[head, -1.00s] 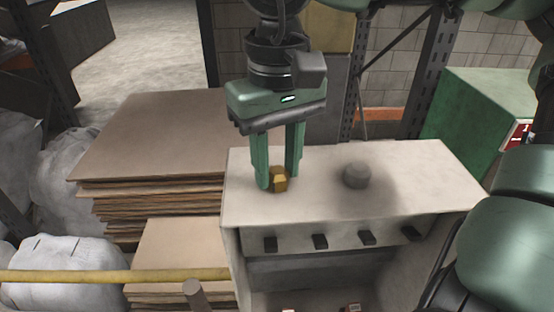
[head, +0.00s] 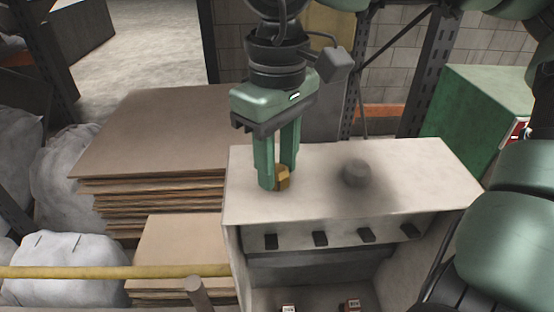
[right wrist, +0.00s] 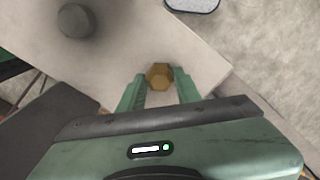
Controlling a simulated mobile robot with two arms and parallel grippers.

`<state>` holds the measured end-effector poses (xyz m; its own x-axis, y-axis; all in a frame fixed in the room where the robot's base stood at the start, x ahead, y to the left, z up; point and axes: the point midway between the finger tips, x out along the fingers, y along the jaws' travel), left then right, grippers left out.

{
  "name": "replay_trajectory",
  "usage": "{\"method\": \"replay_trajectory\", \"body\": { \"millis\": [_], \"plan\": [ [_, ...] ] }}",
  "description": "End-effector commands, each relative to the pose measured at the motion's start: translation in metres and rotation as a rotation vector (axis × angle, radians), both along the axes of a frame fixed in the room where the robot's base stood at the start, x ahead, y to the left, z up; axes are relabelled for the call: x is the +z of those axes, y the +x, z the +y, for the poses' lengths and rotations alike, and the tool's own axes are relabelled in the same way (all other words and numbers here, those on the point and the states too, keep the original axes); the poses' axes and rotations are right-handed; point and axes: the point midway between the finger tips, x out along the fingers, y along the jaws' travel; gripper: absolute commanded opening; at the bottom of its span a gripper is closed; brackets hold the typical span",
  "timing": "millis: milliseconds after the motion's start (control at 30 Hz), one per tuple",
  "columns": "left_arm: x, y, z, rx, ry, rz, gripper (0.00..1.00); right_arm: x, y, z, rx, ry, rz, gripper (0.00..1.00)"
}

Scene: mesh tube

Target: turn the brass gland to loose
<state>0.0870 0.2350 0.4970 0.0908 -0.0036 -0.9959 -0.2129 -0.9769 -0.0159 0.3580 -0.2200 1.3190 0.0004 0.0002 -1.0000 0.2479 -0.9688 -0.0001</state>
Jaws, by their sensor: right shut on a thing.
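The brass gland (head: 283,178) is a small hexagonal fitting on the pale top of the box (head: 320,205), near its left side. In the right wrist view the gland (right wrist: 159,76) shows its hexagonal end between the fingertips. My right gripper (head: 277,182) points down from above and is shut on the gland, with one green finger on each side. The fingers hide part of the gland in the head view. My left gripper is not in view.
Several dark tabs line the box front. Stacked brown sheets (head: 160,140) lie to the left, and a yellow bar (head: 120,272) crosses at lower left. A green cabinet (head: 480,105) stands at right.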

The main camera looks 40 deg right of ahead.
Motion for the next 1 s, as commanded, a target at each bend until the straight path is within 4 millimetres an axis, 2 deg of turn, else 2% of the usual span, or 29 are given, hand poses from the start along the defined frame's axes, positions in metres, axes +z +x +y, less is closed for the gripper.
{"method": "replay_trajectory", "body": {
  "millis": [133,167,233,633,1000],
  "plan": [
    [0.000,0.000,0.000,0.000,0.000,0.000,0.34,-0.001,-0.001,0.000,0.002,-0.001,0.004,0.00],
    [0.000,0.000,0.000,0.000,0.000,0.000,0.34,-0.001,-0.001,0.000,0.002,-0.001,0.004,0.36],
    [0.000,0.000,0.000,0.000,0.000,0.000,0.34,-0.001,-0.001,0.000,0.002,-0.001,0.004,0.55],
    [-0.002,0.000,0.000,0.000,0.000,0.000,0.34,0.005,0.000,0.000,-0.001,-0.001,-0.001,0.55],
    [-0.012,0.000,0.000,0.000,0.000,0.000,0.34,0.063,0.000,0.000,-0.001,-0.001,0.000,0.55]
  ]
}}
